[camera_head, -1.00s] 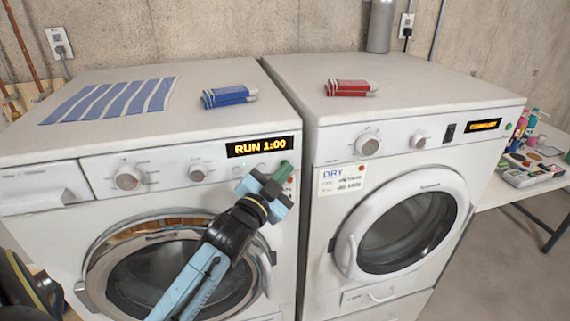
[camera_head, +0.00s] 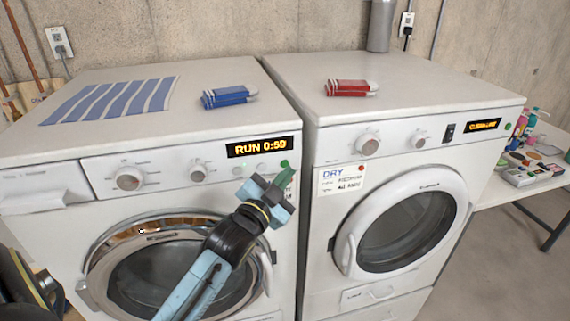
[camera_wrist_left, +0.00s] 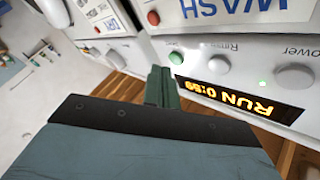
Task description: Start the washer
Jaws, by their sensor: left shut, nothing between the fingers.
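The washer (camera_head: 62,225) is the white front-loader on the left, with its round door shut. Its display (camera_head: 260,146) is lit and reads "RUN 0:59"; it also shows in the left wrist view (camera_wrist_left: 240,97). A green button (camera_head: 284,163) sits just below the display's right end; in the left wrist view it is the green button (camera_wrist_left: 176,58). My left gripper (camera_head: 284,178) is shut and empty, its green fingertips just below that button. In the left wrist view its fingertips (camera_wrist_left: 161,80) appear a little apart from the button. My right gripper is not identifiable.
The dryer (camera_head: 330,260) stands to the right, its display (camera_head: 483,125) lit. A blue folded cloth (camera_head: 228,97) and a striped cloth (camera_head: 110,101) lie on the washer, a red one (camera_head: 350,88) on the dryer. A side table (camera_head: 495,196) at right holds bottles and small items.

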